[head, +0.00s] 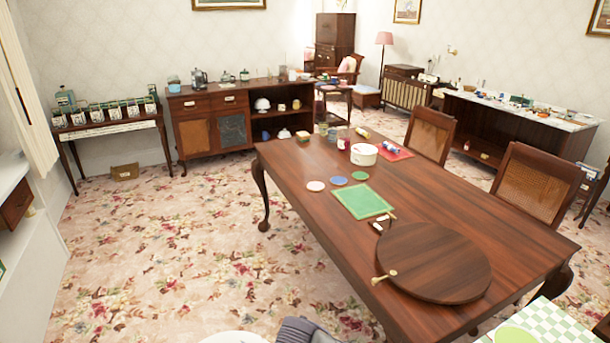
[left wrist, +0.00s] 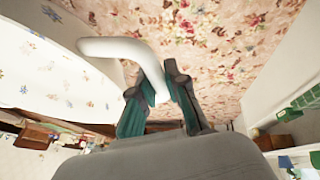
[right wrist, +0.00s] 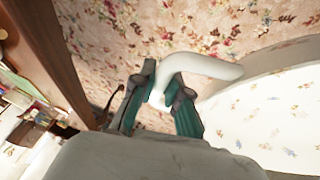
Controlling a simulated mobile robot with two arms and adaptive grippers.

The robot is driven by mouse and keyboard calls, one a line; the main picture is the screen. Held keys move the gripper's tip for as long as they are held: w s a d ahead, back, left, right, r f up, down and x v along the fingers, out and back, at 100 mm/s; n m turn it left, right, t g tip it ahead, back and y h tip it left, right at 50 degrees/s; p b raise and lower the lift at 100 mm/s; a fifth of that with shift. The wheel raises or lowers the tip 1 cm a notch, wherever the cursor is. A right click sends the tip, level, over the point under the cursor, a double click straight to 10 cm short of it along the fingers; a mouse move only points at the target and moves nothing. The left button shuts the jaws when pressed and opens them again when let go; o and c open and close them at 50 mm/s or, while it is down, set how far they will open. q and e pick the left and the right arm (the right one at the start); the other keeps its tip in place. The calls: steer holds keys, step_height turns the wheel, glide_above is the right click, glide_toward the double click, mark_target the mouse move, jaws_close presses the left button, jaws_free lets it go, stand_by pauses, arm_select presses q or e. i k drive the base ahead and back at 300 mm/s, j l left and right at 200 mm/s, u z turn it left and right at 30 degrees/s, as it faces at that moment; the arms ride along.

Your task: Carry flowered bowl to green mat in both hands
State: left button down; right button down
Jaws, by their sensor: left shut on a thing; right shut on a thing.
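The flowered bowl is white with small floral sprigs and pale curved handles. It fills the left side of the left wrist view (left wrist: 50,75) and the right side of the right wrist view (right wrist: 275,115). My left gripper (left wrist: 153,82) is shut on one handle. My right gripper (right wrist: 162,80) is shut on the other handle. In the head view only a white curved edge (head: 235,338) shows at the bottom, beside a dark part of my arm. A green square mat (head: 362,201) with a pale border lies flat on the wooden table, apart from the bowl.
The table (head: 300,170) also bears a round wooden board (head: 434,262), coloured discs, a white pot (head: 363,154) and a red mat (head: 391,151). A green checked cloth (head: 555,325) with a pale green round thing (head: 515,335) is at lower right. Open carpet (head: 190,230) lies left.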

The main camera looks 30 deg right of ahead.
mark_target(361, 200)
steer(key=i+u, duration=0.15)
steer(key=i, duration=2)
steer(key=z, duration=1.2)
steer(key=i+l+z, duration=0.1)
steer(key=z, duration=0.2)
steer(key=i+z, duration=0.15)
steer(key=z, duration=0.15)
steer(key=i+l, duration=0.4)
steer(key=i, duration=0.2)
steer(key=i+l, duration=0.45)
steer(key=i, duration=0.1)
